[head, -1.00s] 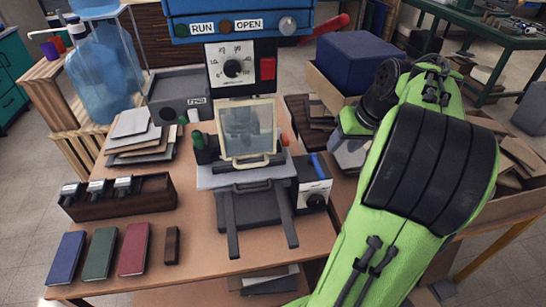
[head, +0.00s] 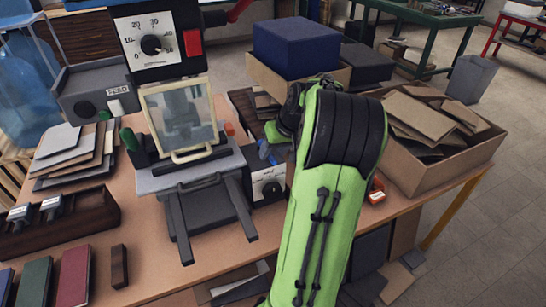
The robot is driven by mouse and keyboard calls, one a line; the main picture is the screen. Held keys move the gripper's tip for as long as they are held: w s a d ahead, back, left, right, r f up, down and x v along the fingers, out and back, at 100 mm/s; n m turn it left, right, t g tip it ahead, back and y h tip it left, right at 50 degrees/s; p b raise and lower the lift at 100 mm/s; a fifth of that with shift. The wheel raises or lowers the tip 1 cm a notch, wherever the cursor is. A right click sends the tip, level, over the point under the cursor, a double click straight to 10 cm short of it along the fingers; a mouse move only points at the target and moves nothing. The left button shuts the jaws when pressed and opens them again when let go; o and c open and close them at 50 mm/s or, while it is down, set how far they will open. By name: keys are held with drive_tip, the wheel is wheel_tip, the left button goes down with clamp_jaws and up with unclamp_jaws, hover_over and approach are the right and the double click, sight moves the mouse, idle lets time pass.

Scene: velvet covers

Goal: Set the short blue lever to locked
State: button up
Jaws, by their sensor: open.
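The short blue lever (head: 264,150) stands on top of a small box with a dial (head: 268,186), right of the press. It is tilted, and my wrist partly covers it; I cannot read any lock marking. My green arm reaches in from the lower right. My gripper (head: 282,151) shows only in part below the wrist, close to the right of the lever; the fingertips are mostly hidden, so I cannot tell whether they touch it. Nothing is seen held in it.
The press has a clear framed guard (head: 180,118) and a green-handled lever (head: 130,139). A red lever (head: 238,10) sticks out above. A cardboard box of scraps (head: 440,160) and a box with a blue block (head: 300,50) stand right and behind. Cover boards (head: 72,155) lie left.

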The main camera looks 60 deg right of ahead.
drive_tip(key=shift+w+f, duration=0.1)
drive_tip(key=shift+f, duration=0.15)
drive_tip(key=shift+r, duration=0.1)
clamp_jaws()
